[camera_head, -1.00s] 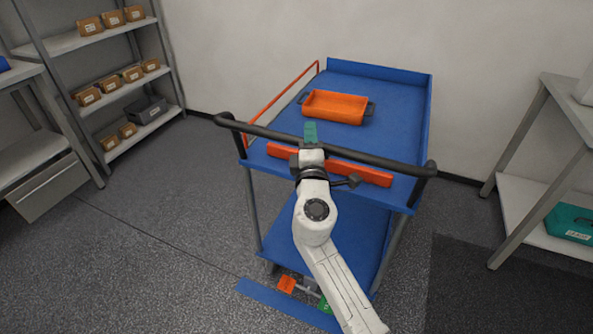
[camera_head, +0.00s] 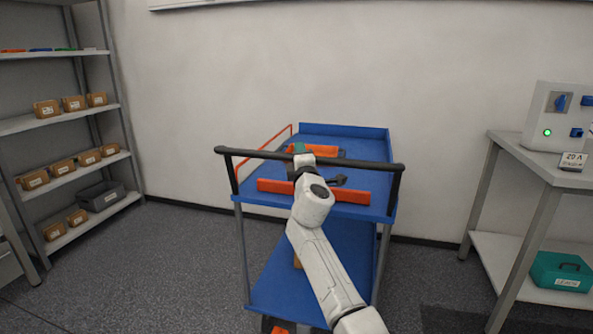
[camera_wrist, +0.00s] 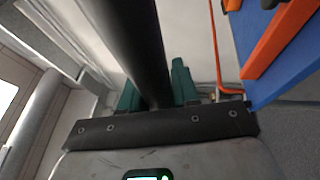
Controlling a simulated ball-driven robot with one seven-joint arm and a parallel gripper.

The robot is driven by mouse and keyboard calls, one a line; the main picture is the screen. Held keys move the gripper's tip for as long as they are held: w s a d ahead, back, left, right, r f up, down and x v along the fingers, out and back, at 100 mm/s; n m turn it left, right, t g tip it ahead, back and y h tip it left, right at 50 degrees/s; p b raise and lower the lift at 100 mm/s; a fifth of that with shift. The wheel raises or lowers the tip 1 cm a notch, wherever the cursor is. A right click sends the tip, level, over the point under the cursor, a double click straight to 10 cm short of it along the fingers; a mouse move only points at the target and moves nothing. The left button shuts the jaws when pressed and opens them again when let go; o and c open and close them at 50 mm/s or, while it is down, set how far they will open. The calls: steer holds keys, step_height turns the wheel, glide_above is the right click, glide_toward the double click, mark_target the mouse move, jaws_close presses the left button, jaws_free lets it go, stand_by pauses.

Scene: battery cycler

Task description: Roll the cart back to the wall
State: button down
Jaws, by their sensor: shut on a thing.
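The blue cart (camera_head: 345,217) stands in front of me, its far end toward the wall (camera_head: 210,80). I cannot tell how wide the gap to the wall is. My gripper (camera_head: 299,149) is shut on the cart's black handle bar (camera_head: 350,162), a little left of the bar's middle. In the wrist view the dark bar (camera_wrist: 128,40) passes between the green fingers of my gripper (camera_wrist: 158,92). An orange tray (camera_head: 322,151) sits on the top deck, partly hidden behind the bar. An orange strip (camera_head: 345,194) runs along the near edge. The cart's foot is mostly cut off.
At left stands a grey shelf rack (camera_head: 75,175) with several small boxes. At right is a bench (camera_head: 500,225) with a white powered unit (camera_head: 550,112) and a teal case (camera_head: 560,272) on its lower shelf. Grey floor is open between rack and cart.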

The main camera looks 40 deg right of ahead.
steer(key=shift+w+d, duration=0.25)
steer(key=shift+d, duration=0.2)
steer(key=c, duration=0.9)
jaws_free()
steer(key=shift+w+d, duration=0.1)
steer(key=p+v, duration=0.3)
steer(key=v, duration=0.8)
steer(key=shift+w+p, duration=0.1)
steer(key=shift+p, duration=0.3)
